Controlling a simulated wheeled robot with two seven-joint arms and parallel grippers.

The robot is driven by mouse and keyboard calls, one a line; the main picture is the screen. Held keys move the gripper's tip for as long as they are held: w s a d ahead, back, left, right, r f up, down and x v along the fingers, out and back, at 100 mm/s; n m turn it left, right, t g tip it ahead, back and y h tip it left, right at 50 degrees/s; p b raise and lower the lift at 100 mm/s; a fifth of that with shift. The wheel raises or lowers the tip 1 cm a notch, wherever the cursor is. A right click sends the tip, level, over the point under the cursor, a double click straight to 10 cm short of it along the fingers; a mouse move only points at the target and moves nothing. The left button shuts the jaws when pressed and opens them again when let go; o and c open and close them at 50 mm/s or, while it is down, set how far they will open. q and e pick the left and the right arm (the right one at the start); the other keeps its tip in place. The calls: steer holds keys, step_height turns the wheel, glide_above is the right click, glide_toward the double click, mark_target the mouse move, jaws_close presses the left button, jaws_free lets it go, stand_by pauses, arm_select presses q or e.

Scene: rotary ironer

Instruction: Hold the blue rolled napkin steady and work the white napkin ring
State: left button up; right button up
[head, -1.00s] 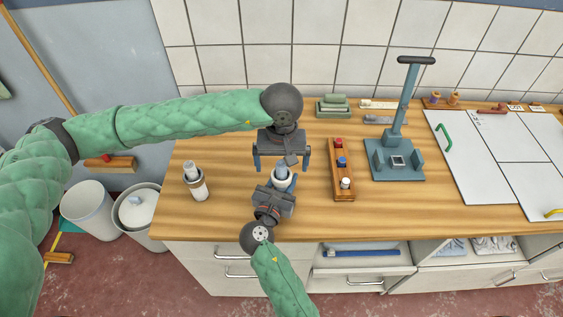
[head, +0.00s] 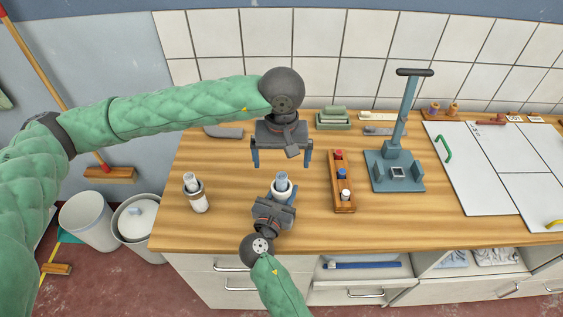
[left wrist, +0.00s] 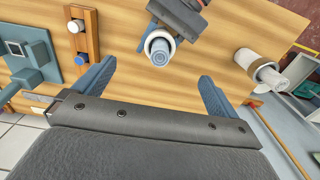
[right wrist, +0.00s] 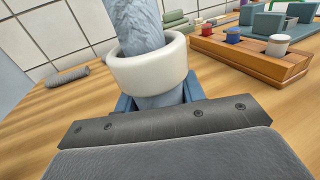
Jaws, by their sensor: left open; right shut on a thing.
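The blue rolled napkin (head: 282,180) stands upright over the counter. The white napkin ring (head: 280,193) is around it, with blue cloth showing above and below the ring in the right wrist view (right wrist: 148,68). My right gripper (head: 278,202) is shut on the napkin just below the ring; its fingertips are partly hidden behind the ring and cloth. My left gripper (head: 282,162) is open and empty, behind and above the napkin. In the left wrist view the napkin's end (left wrist: 159,52) shows between and beyond the open fingers, apart from them.
A wooden rack (head: 342,182) with red, blue and white pegs stands to the right, beside a blue-grey lever press (head: 393,172). Folded green cloths (head: 333,119) lie behind. Counter between is clear.

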arm_select(q)
steer(key=shift+r, duration=2.35)
arm_select(e)
steer(key=o, duration=0.8)
steer(key=shift+s, duration=0.1)
